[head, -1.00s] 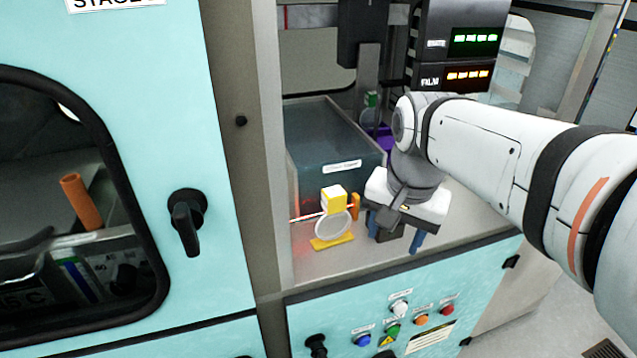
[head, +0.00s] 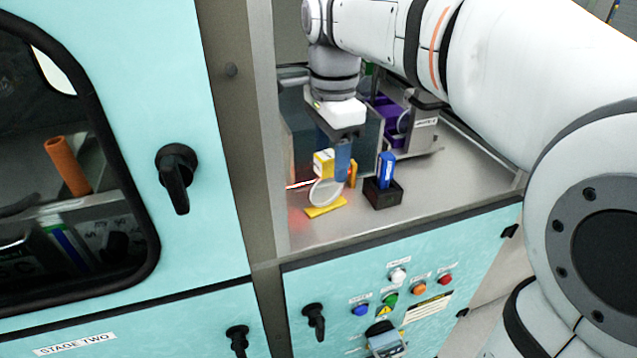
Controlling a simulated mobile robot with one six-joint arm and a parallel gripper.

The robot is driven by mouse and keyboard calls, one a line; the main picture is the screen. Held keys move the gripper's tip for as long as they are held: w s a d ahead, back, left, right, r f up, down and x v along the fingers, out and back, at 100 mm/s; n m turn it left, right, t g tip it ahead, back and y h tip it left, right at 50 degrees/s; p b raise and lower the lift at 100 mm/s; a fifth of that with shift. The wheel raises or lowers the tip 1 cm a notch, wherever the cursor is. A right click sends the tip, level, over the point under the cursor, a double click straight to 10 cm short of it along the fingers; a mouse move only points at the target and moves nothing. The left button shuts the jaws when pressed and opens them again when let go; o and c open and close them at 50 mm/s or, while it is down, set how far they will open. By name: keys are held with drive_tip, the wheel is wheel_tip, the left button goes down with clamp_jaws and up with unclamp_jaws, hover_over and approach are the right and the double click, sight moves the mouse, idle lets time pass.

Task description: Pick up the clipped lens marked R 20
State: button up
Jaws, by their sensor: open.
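A round clear lens (head: 325,193) stands upright with a yellow clip block (head: 323,163) on its top edge. It rests at a yellow base plate (head: 326,207) on the metal counter. No R 20 mark can be read on it. My gripper (head: 333,165) points down with its blue fingers open, right at the yellow clip. One finger is behind or beside the clip and the other is at its right. I cannot tell whether either finger touches the clip.
A blue piece (head: 386,170) stands in a black block (head: 383,194) to the right. An orange-yellow post (head: 352,172) is close behind the lens. A dark tank (head: 300,130) and a purple item (head: 388,110) are farther back. The counter (head: 450,180) is clear at right.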

sight(330, 175)
wheel_tip(330, 175, down, 5)
drive_tip(key=shift+s+f, duration=0.1)
drive_tip(key=shift+c, duration=0.4)
drive_tip(key=c, duration=1)
